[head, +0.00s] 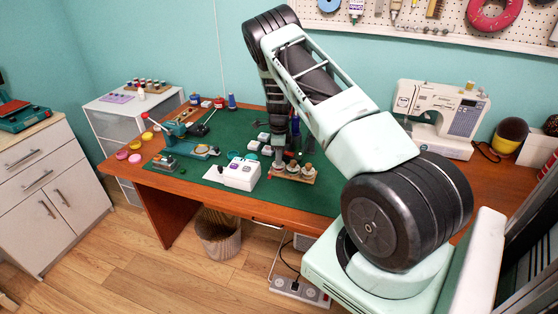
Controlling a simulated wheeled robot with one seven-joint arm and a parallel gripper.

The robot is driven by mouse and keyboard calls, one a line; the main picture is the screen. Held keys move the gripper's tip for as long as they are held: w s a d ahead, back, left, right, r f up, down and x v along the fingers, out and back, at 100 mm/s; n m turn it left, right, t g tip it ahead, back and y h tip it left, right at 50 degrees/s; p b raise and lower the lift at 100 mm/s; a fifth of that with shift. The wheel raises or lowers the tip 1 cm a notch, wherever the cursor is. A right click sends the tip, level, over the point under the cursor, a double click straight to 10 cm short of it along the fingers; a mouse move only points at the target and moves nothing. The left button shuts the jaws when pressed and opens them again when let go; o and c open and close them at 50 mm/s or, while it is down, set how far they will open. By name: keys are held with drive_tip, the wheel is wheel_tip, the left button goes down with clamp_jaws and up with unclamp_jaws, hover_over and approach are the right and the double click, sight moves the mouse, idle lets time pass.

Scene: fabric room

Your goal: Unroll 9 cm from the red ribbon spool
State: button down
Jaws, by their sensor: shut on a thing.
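My gripper (279,160) is at the lower end of my arm, low over the green mat (218,148) on the wooden table. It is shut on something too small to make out. Just right of it and in front is a small wooden stand (297,179) with several upright pieces with round tops. A small red thing (219,102) stands at the back of the mat, apart from my gripper. I cannot tell whether it is the red ribbon spool, and no loose ribbon can be made out.
A white device (240,174) sits left of my gripper. A teal machine (190,148) and colored round tins (134,158) are farther left. A white sewing machine (438,115) is at the right. Bare mat shows at the front center.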

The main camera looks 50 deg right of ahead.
drive_tip(key=n+b, duration=0.2)
drive_tip(key=n, duration=0.2)
drive_tip(key=shift+f+n, duration=0.1)
drive_tip(key=shift+n, duration=0.2)
drive_tip(key=n+b, duration=0.1)
drive_tip(key=n, duration=0.3)
drive_tip(key=shift+n+b, duration=0.3)
drive_tip(key=n+b, duration=0.1)
drive_tip(key=n, duration=0.3)
drive_tip(key=shift+n+h, duration=0.3)
drive_tip(key=n+b, duration=0.1)
drive_tip(key=n, duration=1.8)
drive_tip(key=shift+a+r+n+p, duration=0.1)
drive_tip(key=shift+r+n+p, duration=0.1)
drive_tip(key=shift+n+p, duration=0.2)
drive_tip(key=shift+n+t+p, duration=0.3)
drive_tip(key=shift+n+p, duration=0.2)
drive_tip(key=shift+n, duration=1.8)
